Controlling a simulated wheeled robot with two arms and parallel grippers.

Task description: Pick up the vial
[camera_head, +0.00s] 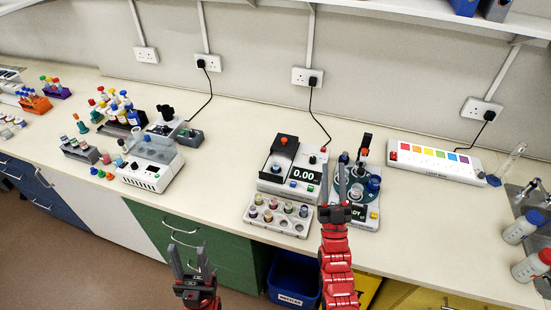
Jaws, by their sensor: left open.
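Several small capped vials stand in a white rack (300,229) at the front of the bench, for example a vial with a reddish cap (268,215). A round device (372,212) right of the scale holds more vials, among them a blue-capped one (374,184). Which vial is meant cannot be told. My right gripper (351,174) is over the round device, its fingers in front of it and hiding part of it; whether it holds a vial is unclear. My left gripper (189,258) is open and empty, in front of the green drawers.
A scale reading 0.00 (305,175) stands behind the rack. A white device (150,172) and tube racks stand to the left. A white panel with coloured squares (435,161) and bottles (522,228) are at the right. The bench is clear between left devices and scale.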

